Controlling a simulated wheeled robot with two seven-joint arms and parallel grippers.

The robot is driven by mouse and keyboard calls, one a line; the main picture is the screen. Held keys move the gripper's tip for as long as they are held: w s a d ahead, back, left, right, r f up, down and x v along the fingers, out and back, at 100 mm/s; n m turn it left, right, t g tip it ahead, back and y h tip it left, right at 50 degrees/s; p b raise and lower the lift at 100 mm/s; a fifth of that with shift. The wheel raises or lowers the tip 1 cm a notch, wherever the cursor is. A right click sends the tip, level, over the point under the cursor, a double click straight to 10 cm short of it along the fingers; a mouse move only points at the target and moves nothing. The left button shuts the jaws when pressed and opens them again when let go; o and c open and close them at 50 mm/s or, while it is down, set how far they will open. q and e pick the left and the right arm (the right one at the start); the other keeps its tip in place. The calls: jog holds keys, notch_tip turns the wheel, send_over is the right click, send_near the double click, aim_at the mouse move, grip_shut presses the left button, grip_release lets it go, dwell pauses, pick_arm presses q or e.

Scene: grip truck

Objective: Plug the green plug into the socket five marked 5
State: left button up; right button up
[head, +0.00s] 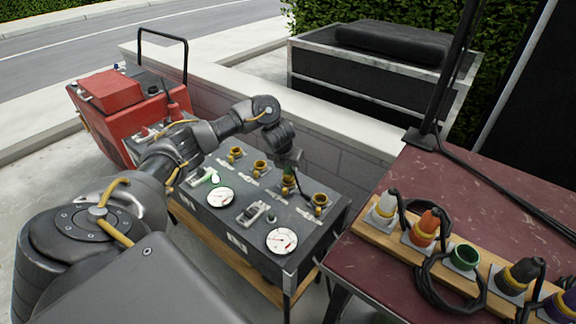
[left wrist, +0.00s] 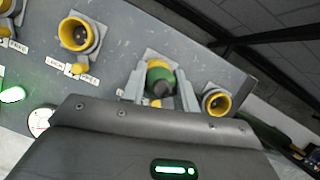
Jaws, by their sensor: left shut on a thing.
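My left gripper (head: 289,166) is over the dark panel box (head: 238,210), shut on the green plug (head: 287,186). In the left wrist view the green plug (left wrist: 160,78) sits between the two grey fingers (left wrist: 160,92). The plug is in line with a yellow-ringed socket, the third from the left in the head view. I cannot tell how deep it sits. Other yellow sockets are beside it: one to the right (head: 320,203) and two to the left (head: 260,167) (head: 235,153). The socket labels are too small to read. My right gripper is out of view.
A wooden rack (head: 380,232) on the dark red table (head: 365,262) holds white, orange, black and purple plugs and an empty green holder (head: 464,257). Loose black cables lie nearby. A red generator (head: 108,92) stands left of the panel. A low block wall (head: 330,158) runs behind.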

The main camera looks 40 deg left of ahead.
pick_arm(q)
jog(key=shift+f+b, duration=0.85)
jog(key=shift+f, duration=0.35)
jog(key=o, duration=1.5)
jog(key=shift+c, duration=0.2)
jog(key=shift+r, duration=0.1)
jog(key=shift+r+p, duration=2.35)
jog(key=shift+r, duration=0.05)
